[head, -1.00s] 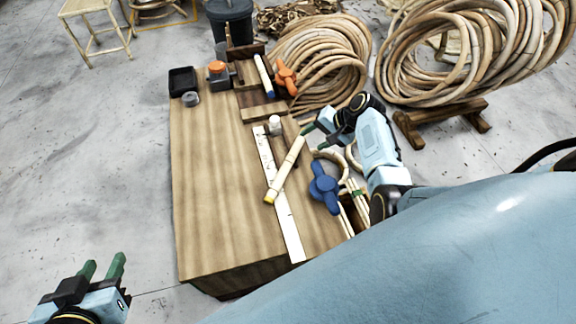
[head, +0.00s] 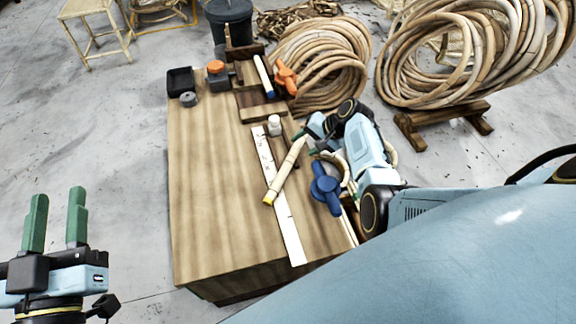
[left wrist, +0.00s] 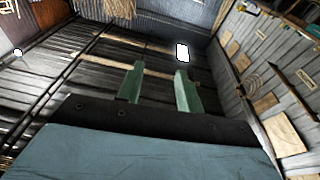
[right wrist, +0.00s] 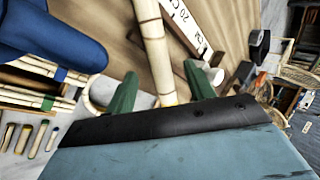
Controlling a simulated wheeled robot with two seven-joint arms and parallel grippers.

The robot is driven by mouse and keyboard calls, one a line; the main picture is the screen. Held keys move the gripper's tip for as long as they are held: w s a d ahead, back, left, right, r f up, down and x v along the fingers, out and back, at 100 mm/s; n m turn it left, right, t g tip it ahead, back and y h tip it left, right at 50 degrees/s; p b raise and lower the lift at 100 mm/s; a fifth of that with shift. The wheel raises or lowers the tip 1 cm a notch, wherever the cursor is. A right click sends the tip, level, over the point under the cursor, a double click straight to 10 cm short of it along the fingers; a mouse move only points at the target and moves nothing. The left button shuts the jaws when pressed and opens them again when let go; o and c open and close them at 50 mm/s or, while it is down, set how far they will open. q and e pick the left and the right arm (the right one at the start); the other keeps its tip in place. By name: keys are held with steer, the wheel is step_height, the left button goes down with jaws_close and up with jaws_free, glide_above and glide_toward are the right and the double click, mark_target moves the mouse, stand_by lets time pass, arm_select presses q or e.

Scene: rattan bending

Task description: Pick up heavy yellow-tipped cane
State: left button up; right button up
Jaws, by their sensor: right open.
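The yellow-tipped cane (head: 284,172) lies slanted on the wooden table, its yellow end toward me, close to the white ruler (head: 279,195). My right gripper (head: 310,146) is at the cane's far end, its jaws apart. In the right wrist view the cane (right wrist: 153,45) runs between the open fingers (right wrist: 162,84); I cannot tell whether either finger touches it. A blue-tipped cane (head: 264,76) rests on a wooden rack at the back. My left gripper (head: 57,200) is open and empty, left of the table; its fingers (left wrist: 158,75) also show in the left wrist view.
A blue clamp (head: 325,188) sits right of the cane. A small white jar (head: 274,125) stands near its far end.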

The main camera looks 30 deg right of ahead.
mark_target(298, 149)
steer(key=shift+b+x, duration=0.6)
steer(key=shift+x, duration=0.25)
steer(key=shift+b+x, duration=0.7)
steer(key=shift+x, duration=0.2)
arm_select(q)
steer(key=s+r+t+h, duration=0.1)
steer(key=s+r+t, duration=0.2)
steer(key=r+t, duration=0.2)
steer(key=shift+r+t+h, duration=0.3)
steer(key=shift+r, duration=0.05)
arm_select(e)
steer(key=shift+a+f, duration=0.1)
steer(key=shift+f, duration=0.05)
arm_select(q)
steer(key=shift+a, duration=0.1)
arm_select(e)
steer(key=shift+c, duration=0.4)
jaws_close()
